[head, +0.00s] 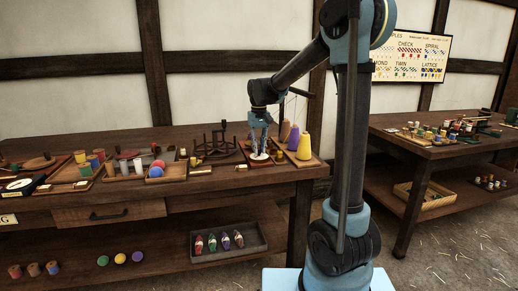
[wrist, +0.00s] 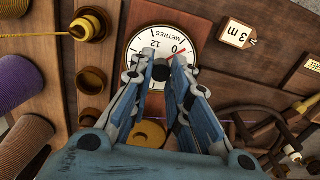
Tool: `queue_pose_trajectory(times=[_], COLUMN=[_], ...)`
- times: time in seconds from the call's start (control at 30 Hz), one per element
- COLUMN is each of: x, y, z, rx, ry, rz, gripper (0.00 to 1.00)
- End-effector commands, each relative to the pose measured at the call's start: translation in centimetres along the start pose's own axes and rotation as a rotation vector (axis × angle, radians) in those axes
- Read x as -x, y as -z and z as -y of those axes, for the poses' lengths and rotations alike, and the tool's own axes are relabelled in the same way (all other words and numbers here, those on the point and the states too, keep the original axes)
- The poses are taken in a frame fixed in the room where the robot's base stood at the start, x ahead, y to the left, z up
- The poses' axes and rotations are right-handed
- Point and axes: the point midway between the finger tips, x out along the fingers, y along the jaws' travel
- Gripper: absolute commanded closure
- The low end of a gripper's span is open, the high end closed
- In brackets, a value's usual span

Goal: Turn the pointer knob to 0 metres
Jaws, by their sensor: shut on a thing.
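The white dial (wrist: 135,45) marked METRES sits on a reddish-brown board in the wrist view, its figures upside down. My gripper (wrist: 161,72) is shut on the dark pointer knob (wrist: 161,74) at the dial's centre. The fingers hide the near part of the dial. In the head view, my gripper (head: 260,148) points down onto the dial (head: 260,157) near the bench's right end.
Yellow (head: 304,146) and purple (head: 293,138) cones stand just right of the dial. A dark wooden frame (head: 214,143) stands left. Trays with spools and balls crowd the bench further left.

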Motion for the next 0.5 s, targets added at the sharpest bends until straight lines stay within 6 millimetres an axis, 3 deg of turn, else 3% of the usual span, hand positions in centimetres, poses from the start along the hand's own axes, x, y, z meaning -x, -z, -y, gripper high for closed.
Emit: queue_pose_trajectory(times=[0.23, 0.5], x=[0.01, 0.02], y=[0.00, 0.00], z=[-0.03, -0.04], rx=[0.187, 0.248], ry=[-0.002, -0.002], rz=[0.000, 0.000], gripper=[1.00, 1.00])
